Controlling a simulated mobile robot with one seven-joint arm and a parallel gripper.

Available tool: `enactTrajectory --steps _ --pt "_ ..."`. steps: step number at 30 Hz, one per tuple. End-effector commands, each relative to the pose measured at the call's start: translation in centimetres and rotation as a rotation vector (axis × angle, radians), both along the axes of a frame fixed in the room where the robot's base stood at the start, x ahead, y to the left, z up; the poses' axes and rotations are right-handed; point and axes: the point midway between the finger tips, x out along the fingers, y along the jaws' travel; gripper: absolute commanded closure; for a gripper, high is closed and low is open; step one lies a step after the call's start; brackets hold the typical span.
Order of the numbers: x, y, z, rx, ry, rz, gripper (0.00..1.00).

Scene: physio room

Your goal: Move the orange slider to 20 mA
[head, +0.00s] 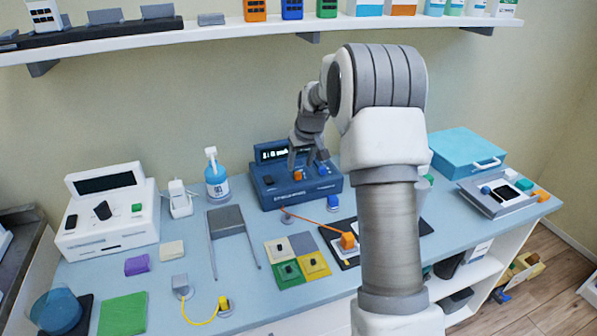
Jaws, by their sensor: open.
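A dark blue stimulator box (285,200) with a small lit display stands at the back middle of the bench, in the head view. A small orange slider knob (298,175) shows on its sloping top. A blue knob (323,170) sits to its right and a grey one (268,180) to its left. The scale marks are too small to read. My gripper (302,163) points down over the box with its fingers apart, close above the orange slider. I cannot tell whether the fingers touch the slider. My arm hides the area to the right.
A pump bottle (216,175) and a white device (105,212) stand left of the box. Coloured pads (290,272) and an orange lead (318,222) lie in front. A teal case (466,155) is at the right. A loaded shelf (250,32) runs above.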

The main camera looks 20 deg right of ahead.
Motion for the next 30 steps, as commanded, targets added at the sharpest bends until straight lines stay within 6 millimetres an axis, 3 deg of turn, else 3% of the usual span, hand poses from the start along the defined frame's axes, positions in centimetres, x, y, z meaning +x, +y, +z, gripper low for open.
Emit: enactTrajectory --steps 3,9,20,28,30 --pt "0.8 0.0 -2.1 0.001 0.002 0.0 0.45" --pt "1.6 0.0 -3.8 0.0 0.0 0.0 0.45" --pt "1.7 0.0 -4.1 0.0 -0.001 0.0 0.47" --pt "1.7 0.0 -4.1 0.0 -0.001 0.0 0.95" --pt "1.7 0.0 -4.1 0.0 -0.001 0.0 1.0"
